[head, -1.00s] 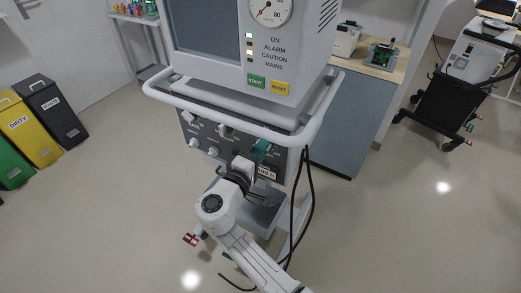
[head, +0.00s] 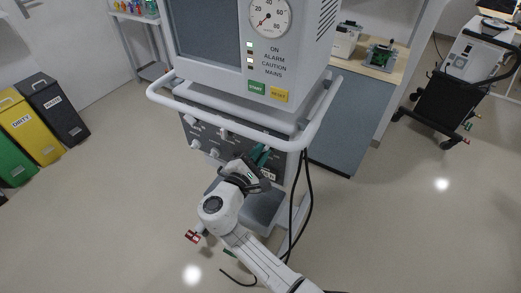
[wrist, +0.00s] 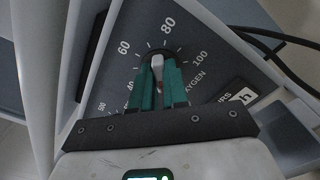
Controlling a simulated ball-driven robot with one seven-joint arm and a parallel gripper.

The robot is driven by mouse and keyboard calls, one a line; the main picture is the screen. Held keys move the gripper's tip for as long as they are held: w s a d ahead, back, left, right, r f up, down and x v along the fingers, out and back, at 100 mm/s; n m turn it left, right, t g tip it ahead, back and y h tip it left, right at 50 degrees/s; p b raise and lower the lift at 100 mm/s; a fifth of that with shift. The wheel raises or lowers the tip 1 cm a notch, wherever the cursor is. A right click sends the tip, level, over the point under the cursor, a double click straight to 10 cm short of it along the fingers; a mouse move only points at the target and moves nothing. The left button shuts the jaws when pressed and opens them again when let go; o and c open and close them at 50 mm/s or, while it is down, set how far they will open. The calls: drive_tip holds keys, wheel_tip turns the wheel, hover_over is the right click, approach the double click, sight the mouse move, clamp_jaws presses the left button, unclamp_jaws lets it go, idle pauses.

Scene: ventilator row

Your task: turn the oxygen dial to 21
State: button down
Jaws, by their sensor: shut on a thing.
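The oxygen dial (wrist: 157,60) has a pale grey knob on a dark panel, with the word OXYGEN and the numbers 40, 60, 80 and 100 readable around it. The lower numbers at the left are partly hidden or too small to read. My gripper (wrist: 157,76), with teal fingers, is shut on the knob, one finger on each side. The knob's visible end lies between 60 and 80; I cannot tell whether it is the pointer end. In the head view, my gripper (head: 262,153) is at the right part of the ventilator's lower panel and hides the dial.
A white rail (head: 225,128) curves around the ventilator just above the panel. Black cables (head: 304,195) hang right of my gripper. Other knobs (head: 196,144) sit to the left. DIRTY and WASTE bins stand at the far left.

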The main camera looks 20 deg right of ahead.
drive_tip(key=shift+f+n, duration=0.15)
drive_tip(key=shift+n, duration=0.25)
drive_tip(key=c, duration=1.1)
unclamp_jaws()
drive_tip(key=shift+c, duration=0.2)
drive_tip(key=b+v, duration=0.1)
drive_tip(key=v, duration=0.9)
drive_tip(key=shift+s+a+b, duration=0.25)
drive_tip(key=shift+a+b, duration=0.05)
drive_tip(key=shift+b, duration=0.1)
